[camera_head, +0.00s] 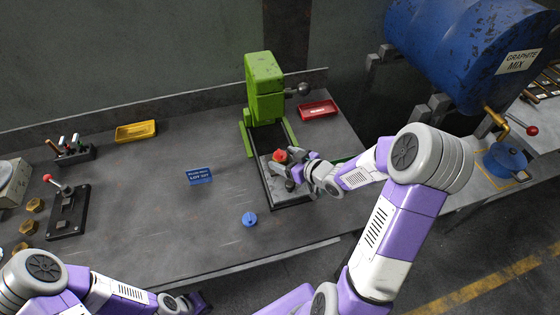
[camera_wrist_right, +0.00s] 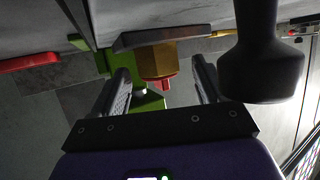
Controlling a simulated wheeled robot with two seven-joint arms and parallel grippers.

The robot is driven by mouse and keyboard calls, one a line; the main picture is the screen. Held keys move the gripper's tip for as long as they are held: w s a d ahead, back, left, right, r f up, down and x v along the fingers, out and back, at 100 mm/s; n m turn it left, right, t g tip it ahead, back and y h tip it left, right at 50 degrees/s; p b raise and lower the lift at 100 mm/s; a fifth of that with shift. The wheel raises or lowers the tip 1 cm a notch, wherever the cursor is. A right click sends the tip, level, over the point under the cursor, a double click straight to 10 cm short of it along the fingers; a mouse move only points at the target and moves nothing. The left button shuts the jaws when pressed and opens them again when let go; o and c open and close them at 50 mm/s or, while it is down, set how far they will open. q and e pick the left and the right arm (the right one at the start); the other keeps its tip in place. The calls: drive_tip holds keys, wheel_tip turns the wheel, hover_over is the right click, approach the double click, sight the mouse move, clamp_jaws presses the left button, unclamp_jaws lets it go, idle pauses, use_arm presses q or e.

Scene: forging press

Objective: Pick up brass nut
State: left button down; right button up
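Several brass nuts lie at the left of the bench in the head view, one of them here (camera_head: 34,204). In the right wrist view, a brass-coloured hexagonal piece (camera_wrist_right: 158,58) with a small red part (camera_wrist_right: 160,84) sits ahead, between the lines of my right gripper's fingers (camera_wrist_right: 160,75). Those fingers are apart, with a gap on either side of the piece. In the head view my right gripper (camera_head: 297,170) is at the green press (camera_head: 264,90), beside a red spot (camera_head: 279,155); the brass piece is hard to make out there. My left gripper (camera_head: 190,302) is low at the bottom edge, its fingers unclear.
A yellow tray (camera_head: 136,132) and red tray (camera_head: 318,110) stand at the back. A blue knob (camera_head: 250,219) and blue lot sign (camera_head: 200,176) are mid-bench. A black lever fixture (camera_head: 68,212) is at left. The bench between left fixture and press is mostly clear.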

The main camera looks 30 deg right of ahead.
clamp_jaws()
drive_tip(key=shift+r, duration=0.1)
